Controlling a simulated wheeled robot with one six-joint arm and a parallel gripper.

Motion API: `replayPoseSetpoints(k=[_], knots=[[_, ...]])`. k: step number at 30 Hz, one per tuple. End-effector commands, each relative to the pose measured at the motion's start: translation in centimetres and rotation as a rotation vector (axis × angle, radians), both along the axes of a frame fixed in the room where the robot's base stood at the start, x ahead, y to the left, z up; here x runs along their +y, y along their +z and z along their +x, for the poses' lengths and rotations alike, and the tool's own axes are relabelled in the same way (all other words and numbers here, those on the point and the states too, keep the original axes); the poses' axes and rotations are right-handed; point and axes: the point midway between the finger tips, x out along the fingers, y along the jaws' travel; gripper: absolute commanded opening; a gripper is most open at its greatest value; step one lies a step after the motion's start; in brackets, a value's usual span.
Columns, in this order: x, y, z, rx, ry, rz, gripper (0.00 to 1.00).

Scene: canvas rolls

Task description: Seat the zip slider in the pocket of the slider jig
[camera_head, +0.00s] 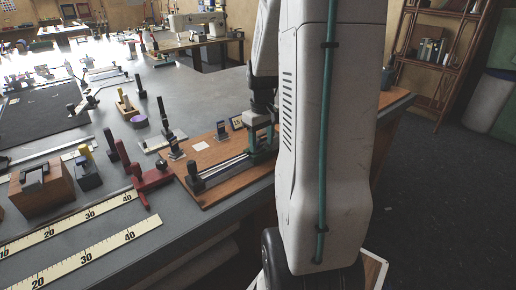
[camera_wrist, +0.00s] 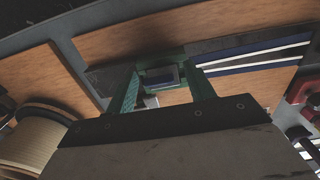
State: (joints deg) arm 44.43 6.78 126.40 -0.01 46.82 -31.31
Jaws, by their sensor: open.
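My gripper (camera_head: 262,148) is low over the right part of a brown wooden board (camera_head: 212,150), partly hidden behind my arm. In the wrist view its two green fingers (camera_wrist: 162,77) are apart, with a small dark block with a blue-grey face (camera_wrist: 161,74) between their tips. A small pale metallic piece (camera_wrist: 151,101) shows just below that block. I cannot tell which of these is the zip slider or the jig pocket, nor whether the fingers touch either. Blue and white zip strips (camera_wrist: 255,58) lie to the right; they also show on the board in the head view (camera_head: 226,168).
Small upright blocks (camera_head: 220,130) and a white card (camera_head: 200,146) stand or lie on the board. A red clamp-like tool (camera_head: 150,178) and yellow rulers (camera_head: 85,248) are to the left. A spool (camera_wrist: 35,140) is at lower left in the wrist view.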

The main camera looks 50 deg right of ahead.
Motion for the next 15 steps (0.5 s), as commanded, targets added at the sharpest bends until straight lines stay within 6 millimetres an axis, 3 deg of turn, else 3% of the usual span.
replayPoseSetpoints(k=[9, 14, 15], knots=[[0.03, -0.59, 0.00, 0.000, 0.000, 0.000, 0.51], [0.03, -0.57, 0.00, 0.000, 0.000, 0.000, 0.06], [0.03, -0.57, 0.00, 0.000, 0.000, 0.000, 0.04]])
